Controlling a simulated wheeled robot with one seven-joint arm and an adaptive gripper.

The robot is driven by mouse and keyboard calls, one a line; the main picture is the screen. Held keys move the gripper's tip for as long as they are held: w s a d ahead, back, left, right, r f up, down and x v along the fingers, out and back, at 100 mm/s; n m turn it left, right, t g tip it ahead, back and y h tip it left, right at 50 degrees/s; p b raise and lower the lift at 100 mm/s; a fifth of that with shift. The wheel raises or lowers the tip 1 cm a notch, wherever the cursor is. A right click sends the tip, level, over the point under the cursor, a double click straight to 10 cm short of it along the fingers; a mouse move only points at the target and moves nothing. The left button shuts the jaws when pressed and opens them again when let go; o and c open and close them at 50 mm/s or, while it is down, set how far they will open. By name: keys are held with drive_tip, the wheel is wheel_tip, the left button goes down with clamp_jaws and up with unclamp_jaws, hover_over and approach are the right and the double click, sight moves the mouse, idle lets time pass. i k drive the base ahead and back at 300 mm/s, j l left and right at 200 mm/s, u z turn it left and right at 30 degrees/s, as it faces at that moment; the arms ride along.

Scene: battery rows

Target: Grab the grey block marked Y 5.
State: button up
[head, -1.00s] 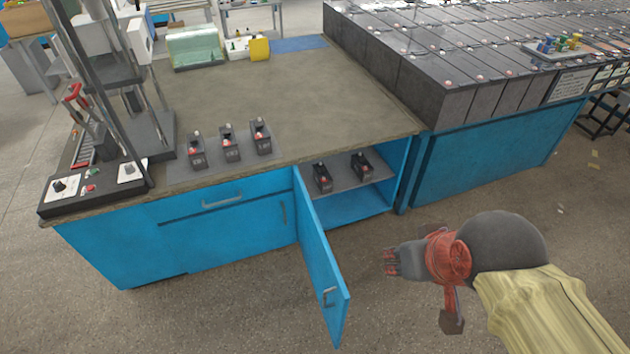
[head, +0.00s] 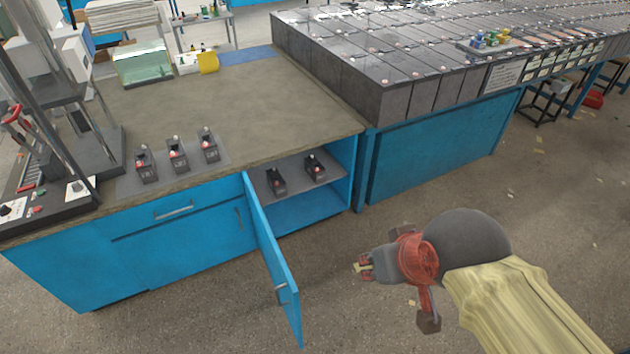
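Three dark grey blocks with reddish marks stand in a row on a grey mat on the bench top: the left one (head: 146,167), the middle one (head: 177,155) and the right one (head: 209,146). Two similar blocks, one on the left (head: 276,181) and one on the right (head: 315,168), stand on the shelf inside the open blue cabinet. Their labels are too small to read, so I cannot tell which is Y 5. My gripper (head: 361,268) is over the floor, right of the cabinet door and apart from all blocks. Its fingers look apart, with a pale patch between them.
The open cabinet door (head: 272,262) juts out between the drawers and my gripper. The shelf (head: 297,182) lies under the bench top (head: 250,105). A blue stand (head: 435,150) with large dark battery cells is on the right. The floor in front is clear.

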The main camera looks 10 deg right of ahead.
sight(274, 180)
drive_tip(key=i+l, duration=0.95)
drive_tip(key=l, duration=0.25)
drive_tip(key=i+l, duration=0.5)
drive_tip(key=l, duration=0.15)
